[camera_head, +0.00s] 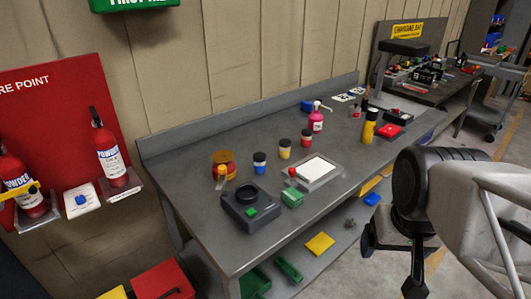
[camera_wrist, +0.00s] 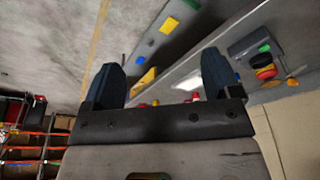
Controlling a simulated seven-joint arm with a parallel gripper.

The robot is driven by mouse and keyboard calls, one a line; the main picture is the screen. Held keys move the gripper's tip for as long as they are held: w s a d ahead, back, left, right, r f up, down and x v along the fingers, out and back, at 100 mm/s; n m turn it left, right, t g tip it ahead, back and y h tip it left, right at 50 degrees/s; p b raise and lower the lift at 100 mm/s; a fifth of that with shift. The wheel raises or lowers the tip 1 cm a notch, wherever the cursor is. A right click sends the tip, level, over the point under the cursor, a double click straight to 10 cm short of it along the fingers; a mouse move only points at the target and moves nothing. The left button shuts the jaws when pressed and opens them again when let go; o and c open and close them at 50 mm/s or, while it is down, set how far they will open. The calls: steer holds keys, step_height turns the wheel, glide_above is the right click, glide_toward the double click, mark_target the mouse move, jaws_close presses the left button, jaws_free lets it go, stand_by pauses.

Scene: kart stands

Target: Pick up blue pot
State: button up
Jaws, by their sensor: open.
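The blue pot (camera_head: 260,162) is a small upright jar with a dark lid and a blue band. It stands on the grey workbench (camera_head: 215,229), left of a yellow pot (camera_head: 285,149) and a red pot (camera_head: 306,138). My gripper (camera_head: 390,264) is off the front of the bench at the lower right, well apart from the pot. In the wrist view, its two dark fingers (camera_wrist: 162,72) are spread with nothing between them. I cannot make out the blue pot for sure in the wrist view.
A black device with a green button (camera_head: 250,208) sits in front of the blue pot. An orange-brown roll (camera_head: 224,163) is to its left and a white-topped tray (camera_head: 315,171) to its right. A pink bottle (camera_head: 316,119) and yellow cylinder (camera_head: 370,125) stand farther right.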

steer(key=w+a+f+m+g+y, duration=0.15)
steer(key=w+a+m+y, duration=0.35)
steer(key=w, duration=0.9)
steer(key=w+a+f+m+g+y, duration=0.1)
steer(key=w+a+m+g+y, duration=0.15)
steer(key=w+a, duration=0.7)
steer(key=m+y, duration=0.6)
steer(key=m, duration=0.4)
glide_toward(260, 162)
steer(key=shift+w+a+f+n, duration=0.25)
steer(key=shift+w+a+f, duration=0.75)
steer(key=shift+a, duration=0.2)
steer(key=shift+x, duration=1.35)
steer(key=shift+x, duration=2.6)
